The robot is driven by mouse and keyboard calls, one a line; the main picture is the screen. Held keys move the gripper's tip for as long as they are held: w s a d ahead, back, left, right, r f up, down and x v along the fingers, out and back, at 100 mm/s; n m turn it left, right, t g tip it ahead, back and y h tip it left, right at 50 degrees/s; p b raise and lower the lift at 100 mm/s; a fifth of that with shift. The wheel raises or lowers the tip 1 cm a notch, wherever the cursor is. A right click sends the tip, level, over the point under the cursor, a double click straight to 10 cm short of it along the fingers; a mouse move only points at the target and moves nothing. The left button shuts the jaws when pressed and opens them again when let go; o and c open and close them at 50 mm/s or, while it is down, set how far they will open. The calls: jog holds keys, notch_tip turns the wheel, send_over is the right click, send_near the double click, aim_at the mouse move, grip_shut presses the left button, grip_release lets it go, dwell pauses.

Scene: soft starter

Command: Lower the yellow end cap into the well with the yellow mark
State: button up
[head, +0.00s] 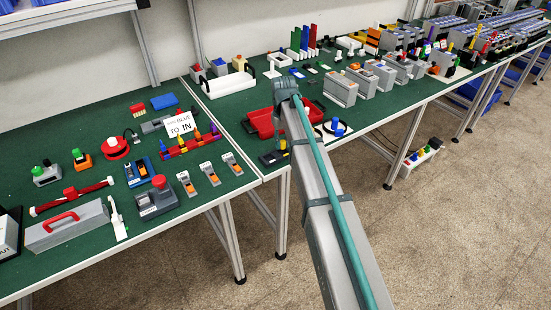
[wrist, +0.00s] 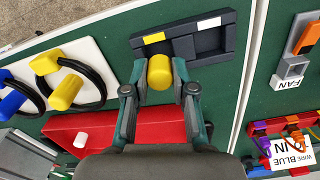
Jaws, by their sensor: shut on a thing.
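The yellow end cap (wrist: 159,72) is gripped between the two fingertips of my gripper (wrist: 160,84) in the wrist view. A dark block with wells (wrist: 185,46) lies just beyond it; the block also shows in the head view (head: 268,160). The yellow mark (wrist: 153,38) is on the left part of the block, and a white mark (wrist: 209,22) is on the right part. The cap appears above the near edge of the block, below the yellow mark in the picture. Its lower end is hidden, and I cannot tell the height gap.
A red tray (wrist: 55,128) lies under my gripper. The table edge runs close beyond the block. Grey parts (wrist: 291,66) and a "wire blue" sign (wrist: 290,153) stand to the right.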

jog(key=shift+f+b, duration=0.35)
jog(key=shift+f, duration=0.85)
dwell(0.6)
jog(key=o, duration=0.9)
jog(key=shift+c, duration=0.2)
jog(key=shift+r, duration=0.15)
